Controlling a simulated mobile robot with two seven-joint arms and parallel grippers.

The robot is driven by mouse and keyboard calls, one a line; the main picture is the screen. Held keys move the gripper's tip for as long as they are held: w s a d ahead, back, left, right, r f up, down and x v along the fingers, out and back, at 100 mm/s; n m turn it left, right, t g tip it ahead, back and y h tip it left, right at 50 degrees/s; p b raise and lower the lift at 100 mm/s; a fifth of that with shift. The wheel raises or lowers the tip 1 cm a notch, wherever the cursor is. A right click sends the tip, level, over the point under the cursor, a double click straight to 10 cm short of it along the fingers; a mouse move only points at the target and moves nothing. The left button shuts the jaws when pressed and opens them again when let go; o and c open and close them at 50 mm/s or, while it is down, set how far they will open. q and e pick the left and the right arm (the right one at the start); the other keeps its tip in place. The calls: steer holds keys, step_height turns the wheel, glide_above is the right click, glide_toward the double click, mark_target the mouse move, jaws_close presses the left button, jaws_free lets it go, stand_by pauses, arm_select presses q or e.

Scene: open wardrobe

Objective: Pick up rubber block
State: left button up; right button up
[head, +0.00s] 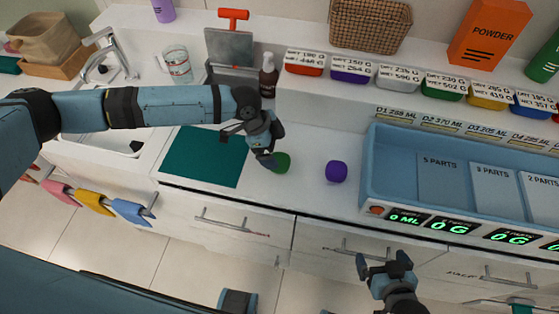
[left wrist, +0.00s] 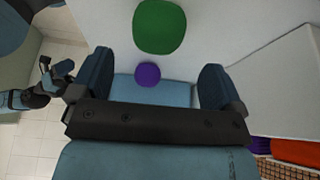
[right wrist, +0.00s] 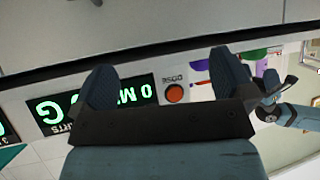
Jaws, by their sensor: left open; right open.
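Two rounded blocks stand on the white counter, and I cannot tell which one is the rubber block. The green block (head: 283,164) is partly behind my left gripper; the purple block (head: 336,172) stands apart to its right. In the left wrist view the green block (left wrist: 159,26) is at the top and the purple block (left wrist: 147,74) shows between the fingers. My left gripper (head: 267,148) is open and empty, close beside the green block; contact is unclear. My right gripper (head: 386,264) is open and empty, low in front of the drawers.
A teal mat (head: 200,157) lies left of the blocks. A blue tray (head: 400,165) with a scale display stands to the right. A brown bottle (head: 268,76) and a row of labelled coloured bins stand behind. The sink and a glass (head: 176,66) are at the left.

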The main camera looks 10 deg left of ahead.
mark_target(278, 158)
arm_select(q)
steer(key=x, duration=0.3)
steer(key=p+x, duration=0.1)
steer(key=x, duration=0.1)
steer(key=shift+s+a+f, duration=0.15)
steer(key=shift+s+f, duration=0.05)
steer(key=shift+f, duration=0.25)
steer(key=c, duration=1.1)
